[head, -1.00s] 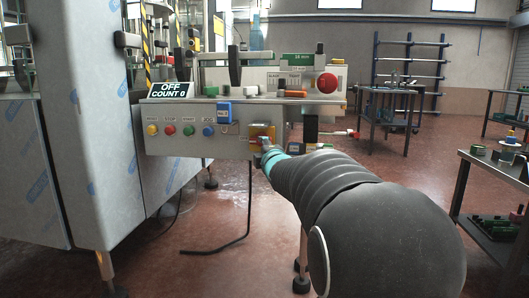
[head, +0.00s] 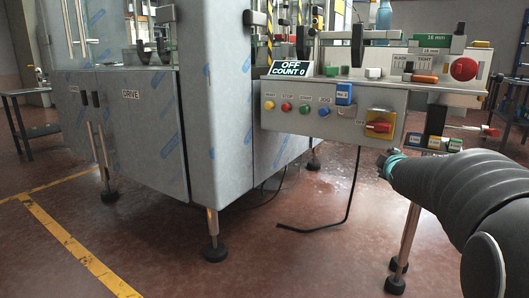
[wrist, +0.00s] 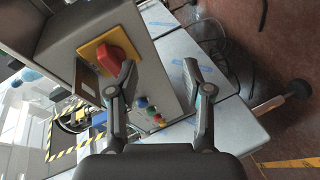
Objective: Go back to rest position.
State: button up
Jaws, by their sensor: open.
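My gripper (wrist: 160,82) shows in the wrist view with its two fingers spread apart and nothing between them. In the head view my gripper (head: 385,163) is small at the end of my dark arm, below and in front of the control box. The red rotary switch (head: 379,126) on its yellow plate sits at the right end of the control box (head: 290,97), just above my gripper. In the wrist view the red switch (wrist: 118,55) lies beside the left finger, and I see no grip on it. The display (head: 290,69) reads OFF, COUNT 0.
The film-covered machine cabinet (head: 222,110) stands left of the control box on feet. A row of coloured buttons (head: 287,107) is on the box front. A black cable (head: 345,195) hangs to the floor. The floor at front left is clear, with yellow lines (head: 75,245).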

jog(key=s+a+f+m+g+p, duration=0.1)
jog(key=s+a+f+m+g, duration=0.15)
jog(key=s, duration=0.35)
jog(key=s+a+f+m+g+y+p, duration=0.1)
jog(key=s+a+f+m+g, duration=0.1)
jog(key=s+f+m, duration=0.25)
jog(key=s+a+f+m+g+p, duration=0.1)
jog(key=s+a+f+m+g, duration=0.15)
jog(key=s, duration=0.35)
jog(key=s+a+r+g+y+p, duration=0.1)
jog(key=s+a+r+p, duration=0.1)
jog(key=s+a, duration=0.5)
jog(key=s+a+r+m+y+p, duration=0.1)
jog(key=s+a+p, duration=0.4)
jog(key=s, duration=0.9)
jog(key=shift+a+r+g+y, duration=0.4)
jog(key=shift+a+r+y, duration=0.35)
jog(key=shift+a, duration=0.35)
